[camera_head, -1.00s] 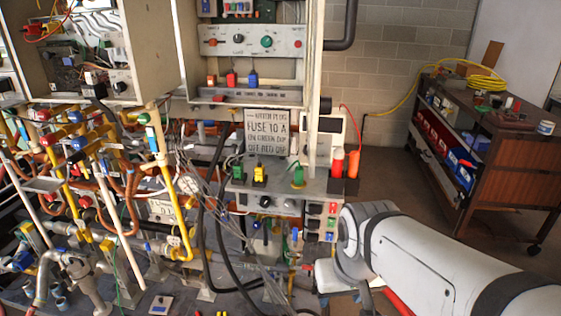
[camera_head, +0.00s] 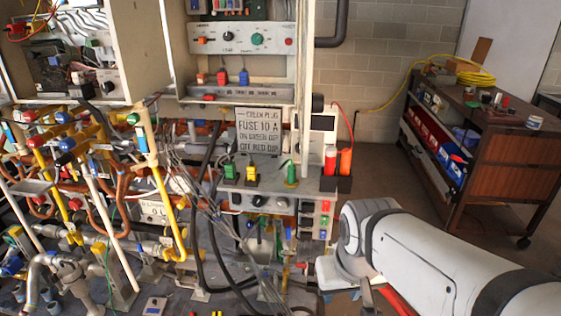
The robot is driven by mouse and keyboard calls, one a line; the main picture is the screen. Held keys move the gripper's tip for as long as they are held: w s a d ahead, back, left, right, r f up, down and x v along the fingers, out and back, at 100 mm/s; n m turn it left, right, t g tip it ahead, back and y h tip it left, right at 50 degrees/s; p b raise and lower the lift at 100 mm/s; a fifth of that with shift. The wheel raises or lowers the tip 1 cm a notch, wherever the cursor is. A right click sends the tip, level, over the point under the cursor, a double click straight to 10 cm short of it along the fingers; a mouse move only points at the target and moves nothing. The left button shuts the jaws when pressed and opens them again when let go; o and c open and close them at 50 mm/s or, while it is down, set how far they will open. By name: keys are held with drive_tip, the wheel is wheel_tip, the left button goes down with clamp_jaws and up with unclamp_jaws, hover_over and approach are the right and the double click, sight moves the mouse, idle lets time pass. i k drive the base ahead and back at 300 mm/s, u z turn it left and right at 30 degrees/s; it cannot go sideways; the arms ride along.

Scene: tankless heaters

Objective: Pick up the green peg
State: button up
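A green peg-like piece (camera_head: 291,174) stands upright on the grey control box (camera_head: 270,186) in the middle of the view. A second green piece (camera_head: 230,169) stands at the left of the same box, beside a yellow one (camera_head: 251,172). I cannot tell for certain which is the green peg. My white arm reaches in from the lower right and bends down at its joint, right of and below the box. My gripper cannot be made out in this view.
Dense pipes and valves (camera_head: 70,150) fill the left. A brown cart (camera_head: 500,165) stands at the right, with bare floor before it.

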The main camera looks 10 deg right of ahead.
sight(291, 181)
drive_tip(key=z, duration=2.8)
drive_tip(key=k, duration=1.75)
drive_tip(key=u, duration=1.65)
drive_tip(key=i, duration=1.05)
drive_tip(key=u, duration=0.1)
